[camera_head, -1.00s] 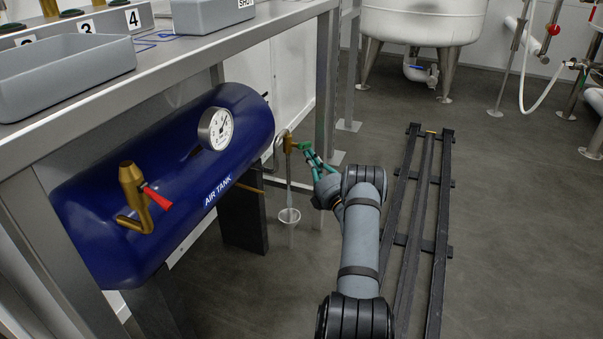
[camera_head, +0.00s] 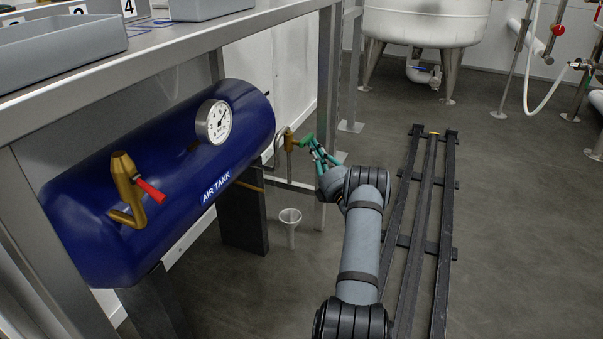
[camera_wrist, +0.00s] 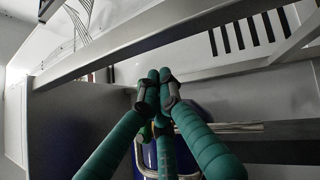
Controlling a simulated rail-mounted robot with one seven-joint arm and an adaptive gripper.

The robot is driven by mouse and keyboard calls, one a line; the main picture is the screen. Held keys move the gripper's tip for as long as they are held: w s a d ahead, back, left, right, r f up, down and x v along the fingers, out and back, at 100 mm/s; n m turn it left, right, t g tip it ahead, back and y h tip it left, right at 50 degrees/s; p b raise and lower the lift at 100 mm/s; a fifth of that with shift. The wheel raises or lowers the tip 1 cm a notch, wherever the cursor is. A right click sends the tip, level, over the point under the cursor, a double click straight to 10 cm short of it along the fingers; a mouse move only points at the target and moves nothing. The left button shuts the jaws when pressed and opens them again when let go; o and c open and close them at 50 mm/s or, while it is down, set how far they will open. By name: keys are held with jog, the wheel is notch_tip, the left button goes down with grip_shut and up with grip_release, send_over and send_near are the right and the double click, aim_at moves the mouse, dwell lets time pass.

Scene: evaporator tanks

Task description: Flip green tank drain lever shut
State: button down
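The small brass drain valve (camera_head: 290,142) is at the right end of the blue air tank. Its green lever (camera_head: 307,140) sticks out to the right, toward my gripper. My gripper (camera_head: 318,155) has teal fingers and is beside the lever, with the tips close to it. In the wrist view, the fingertips (camera_wrist: 158,92) are drawn together, and a bit of brass shows behind them. The lever is not clear there, so I cannot tell whether the fingers touch it. A small pale cup (camera_head: 290,217) stands on a post below the valve, with no stream visible above it.
The blue air tank (camera_head: 160,180) carries a gauge (camera_head: 213,122) and a brass valve with a red lever (camera_head: 150,190). A metal bench (camera_head: 190,55) stands over it. Black floor rails (camera_head: 428,220) run right of my arm. A white tank (camera_head: 425,20) stands behind.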

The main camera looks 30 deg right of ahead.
dwell(0.7)
jog(key=s+d+f, duration=0.3)
jog(key=s+f, duration=0.3)
jog(key=f, duration=0.5)
jog(key=shift+s, duration=0.3)
